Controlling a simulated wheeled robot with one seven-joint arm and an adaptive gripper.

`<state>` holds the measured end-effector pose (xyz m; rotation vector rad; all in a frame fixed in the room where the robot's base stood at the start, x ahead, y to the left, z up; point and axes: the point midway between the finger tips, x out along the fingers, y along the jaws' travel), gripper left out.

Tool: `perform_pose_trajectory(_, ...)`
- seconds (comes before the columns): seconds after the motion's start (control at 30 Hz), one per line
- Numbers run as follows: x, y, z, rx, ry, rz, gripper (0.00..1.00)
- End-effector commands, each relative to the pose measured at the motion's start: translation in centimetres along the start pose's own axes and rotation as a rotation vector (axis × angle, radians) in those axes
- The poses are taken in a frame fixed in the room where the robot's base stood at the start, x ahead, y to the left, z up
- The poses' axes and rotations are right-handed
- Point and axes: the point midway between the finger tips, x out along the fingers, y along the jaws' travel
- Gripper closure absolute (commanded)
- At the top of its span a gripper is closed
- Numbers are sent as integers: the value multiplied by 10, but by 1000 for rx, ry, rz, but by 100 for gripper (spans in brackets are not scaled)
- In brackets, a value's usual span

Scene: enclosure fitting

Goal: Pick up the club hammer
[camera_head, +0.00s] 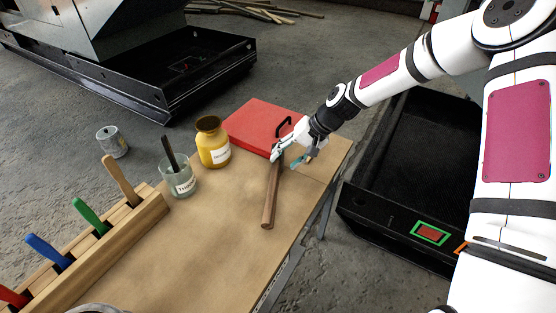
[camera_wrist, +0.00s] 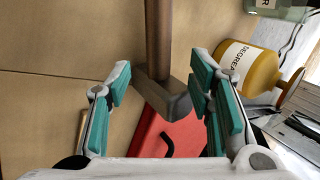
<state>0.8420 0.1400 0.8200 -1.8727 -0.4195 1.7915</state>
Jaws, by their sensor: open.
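The club hammer (camera_head: 270,194) lies on the wooden table, its brown handle pointing toward the near edge in the head view. Its head is mostly hidden there by my gripper (camera_head: 287,158). In the wrist view the dark metal head (camera_wrist: 169,98) and the lower part of the wooden handle (camera_wrist: 159,40) show between the fingers. My gripper (camera_wrist: 162,105) is open, with its teal finger pads on either side of the hammer head. A gap shows between the pads and the head, so nothing is held.
A red case (camera_head: 258,124) with a black handle lies just beyond the hammer. A yellow degreaser bottle (camera_head: 213,146) and a glass jar (camera_head: 180,181) stand to the left. A wooden rack (camera_head: 119,234) of coloured-handled tools is at the near left. Table (camera_head: 226,240) space around the handle is clear.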

Motion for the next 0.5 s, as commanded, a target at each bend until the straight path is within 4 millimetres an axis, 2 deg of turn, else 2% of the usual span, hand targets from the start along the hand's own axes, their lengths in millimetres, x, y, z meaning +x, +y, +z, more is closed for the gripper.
perform_pose_trajectory(0.27,17,0,1,-1,-1,0,52)
perform_pose_trajectory(0.5,51,2,2,0,-1,0,52)
